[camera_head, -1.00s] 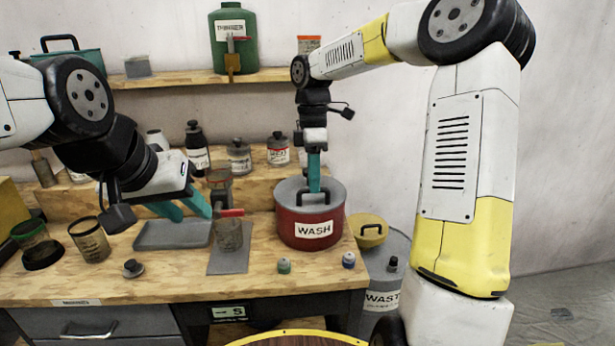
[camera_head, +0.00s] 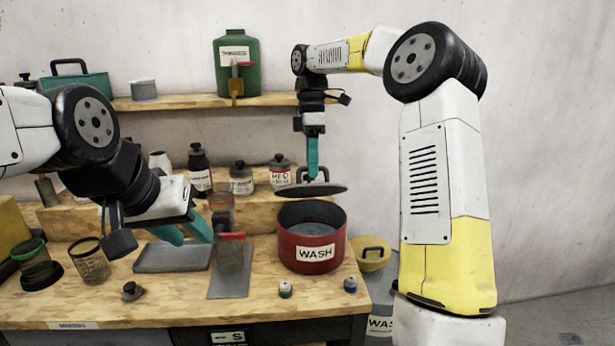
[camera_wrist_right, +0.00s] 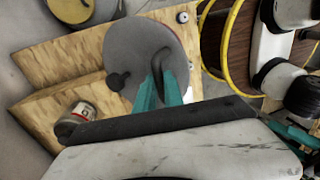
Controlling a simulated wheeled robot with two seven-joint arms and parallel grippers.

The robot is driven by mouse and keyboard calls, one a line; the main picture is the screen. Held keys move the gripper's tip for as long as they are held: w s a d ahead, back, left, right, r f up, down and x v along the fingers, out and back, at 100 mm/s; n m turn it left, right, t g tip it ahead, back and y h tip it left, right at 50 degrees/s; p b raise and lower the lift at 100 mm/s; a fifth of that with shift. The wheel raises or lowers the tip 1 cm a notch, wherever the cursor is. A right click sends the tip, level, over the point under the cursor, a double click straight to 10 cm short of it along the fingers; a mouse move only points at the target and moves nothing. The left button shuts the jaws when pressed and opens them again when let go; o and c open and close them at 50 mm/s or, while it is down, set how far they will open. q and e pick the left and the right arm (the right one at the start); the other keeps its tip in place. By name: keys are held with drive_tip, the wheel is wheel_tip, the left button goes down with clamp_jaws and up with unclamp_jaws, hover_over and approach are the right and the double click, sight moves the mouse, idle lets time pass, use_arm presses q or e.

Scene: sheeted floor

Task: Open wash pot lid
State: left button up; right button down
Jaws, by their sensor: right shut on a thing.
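The red wash pot (camera_head: 312,236) with a white WASH label stands on the wooden bench, its top uncovered and its grey inside showing. Its grey lid (camera_head: 310,189) hangs level above the pot, clear of the rim. My right gripper (camera_head: 312,176) points down and is shut on the lid's handle. In the right wrist view the teal fingers (camera_wrist_right: 165,85) are at the handle of the round grey lid (camera_wrist_right: 140,50). My left gripper (camera_head: 192,232) is over the grey tray at left, its teal fingers apart and nothing seen between them.
Jars (camera_head: 241,178) line the raised step behind. A yellow lidded container (camera_head: 370,254) is right of the bench.

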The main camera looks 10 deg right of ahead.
drive_tip(key=shift+w+d+r, duration=0.1)
drive_tip(key=shift+w+d, duration=0.05)
drive_tip(key=shift+w, duration=0.6)
drive_tip(key=c, duration=1.5)
unclamp_jaws()
drive_tip(key=shift+w, duration=0.1)
drive_tip(key=shift+o, duration=0.2)
drive_tip(key=shift+r, duration=0.1)
wheel_tip(320, 180, up, 8)
drive_tip(key=w, duration=0.1)
drive_tip(key=shift+w, duration=0.15)
